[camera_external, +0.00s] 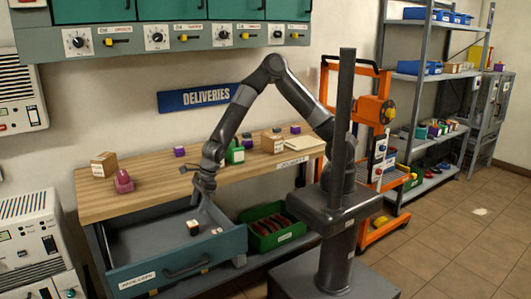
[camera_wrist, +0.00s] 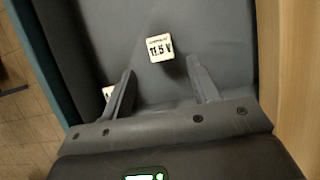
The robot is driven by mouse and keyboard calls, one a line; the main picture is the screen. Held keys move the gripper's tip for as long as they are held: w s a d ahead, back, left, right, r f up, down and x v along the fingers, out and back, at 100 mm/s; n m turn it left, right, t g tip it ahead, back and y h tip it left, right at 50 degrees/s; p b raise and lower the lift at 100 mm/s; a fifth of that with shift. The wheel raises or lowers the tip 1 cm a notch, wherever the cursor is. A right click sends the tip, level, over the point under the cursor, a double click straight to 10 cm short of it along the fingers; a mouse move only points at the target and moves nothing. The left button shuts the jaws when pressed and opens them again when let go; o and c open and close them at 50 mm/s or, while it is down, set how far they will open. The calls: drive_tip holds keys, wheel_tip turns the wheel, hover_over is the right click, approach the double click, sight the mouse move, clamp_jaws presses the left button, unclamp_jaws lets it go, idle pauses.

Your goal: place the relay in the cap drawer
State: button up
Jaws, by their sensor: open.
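The drawer (camera_external: 175,265) below the wooden bench is pulled out; its front is teal with a handle and a label too small to read surely. A small block (camera_external: 193,228) with a pale top and darker sides is in the drawer. The wrist view shows a block (camera_wrist: 160,48) marked "11.5 V" on the grey drawer floor, beyond and between my fingertips. I cannot tell which block is the relay. My gripper (camera_external: 203,190) is above the drawer, pointing down. Its fingers (camera_wrist: 160,70) are open, with nothing between them.
Another pale item (camera_wrist: 107,92) is partly hidden by the left finger. The bench (camera_external: 140,190) carries a tan box (camera_external: 104,164), a pink item (camera_external: 123,182) and several small blocks. A green bin (camera_external: 270,228) stands right of the drawer. An orange cart (camera_external: 375,150) is farther right.

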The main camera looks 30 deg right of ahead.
drive_tip(key=shift+v, duration=0.85)
